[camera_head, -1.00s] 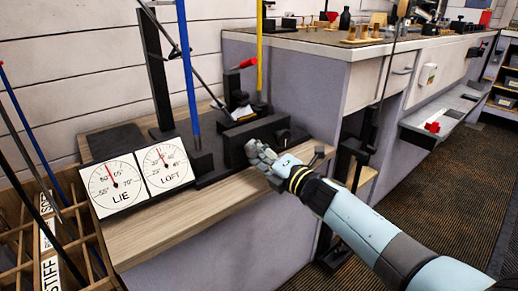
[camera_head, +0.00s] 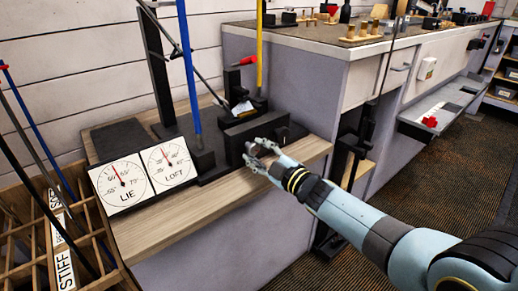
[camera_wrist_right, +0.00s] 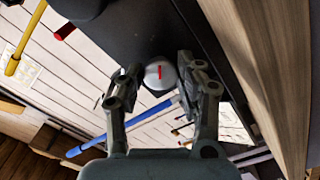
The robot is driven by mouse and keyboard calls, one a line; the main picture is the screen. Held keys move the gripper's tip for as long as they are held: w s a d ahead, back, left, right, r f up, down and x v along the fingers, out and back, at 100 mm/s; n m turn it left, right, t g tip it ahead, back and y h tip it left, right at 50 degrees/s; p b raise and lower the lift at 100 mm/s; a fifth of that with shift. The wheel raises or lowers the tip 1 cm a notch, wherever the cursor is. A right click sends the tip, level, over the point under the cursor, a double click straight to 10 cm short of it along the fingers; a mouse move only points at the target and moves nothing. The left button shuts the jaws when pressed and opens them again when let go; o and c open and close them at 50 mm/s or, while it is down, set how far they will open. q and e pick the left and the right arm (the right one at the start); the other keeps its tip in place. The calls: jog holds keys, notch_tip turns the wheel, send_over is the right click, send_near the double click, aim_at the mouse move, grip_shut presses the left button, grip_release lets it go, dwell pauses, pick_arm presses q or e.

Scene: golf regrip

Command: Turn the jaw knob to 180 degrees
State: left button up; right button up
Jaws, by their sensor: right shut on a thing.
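The jaw knob (camera_wrist_right: 157,82) is a grey rounded knob with a short red line, seen between my right fingertips in the right wrist view. The red line runs nearly up and down in that picture. My right gripper (camera_head: 261,149) is shut on the knob at the front of the dark jaw block (camera_head: 237,136); in the right wrist view, its two fingers (camera_wrist_right: 160,78) lie on either side of it. In the head view my fingers hide the knob. My left gripper is out of view.
Two dials, LIE (camera_head: 121,184) and LOFT (camera_head: 168,166), stand left of the machine on the wooden bench (camera_head: 190,208). A wooden club rack (camera_head: 95,245) is at lower left.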

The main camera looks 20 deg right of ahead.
jog(key=shift+m, duration=1)
jog(key=m+p, duration=0.1)
jog(key=m, duration=0.1)
jog(key=shift+m, duration=0.3)
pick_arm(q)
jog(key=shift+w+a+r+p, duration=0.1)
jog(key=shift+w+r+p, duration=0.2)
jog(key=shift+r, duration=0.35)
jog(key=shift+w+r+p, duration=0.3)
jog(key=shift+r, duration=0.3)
pick_arm(e)
jog(key=m, duration=0.6)
jog(key=shift+s+a+f, duration=0.1)
jog(key=shift+f, duration=0.05)
jog(key=o, duration=1.1)
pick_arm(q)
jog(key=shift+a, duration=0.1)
pick_arm(e)
jog(key=v, duration=1.2)
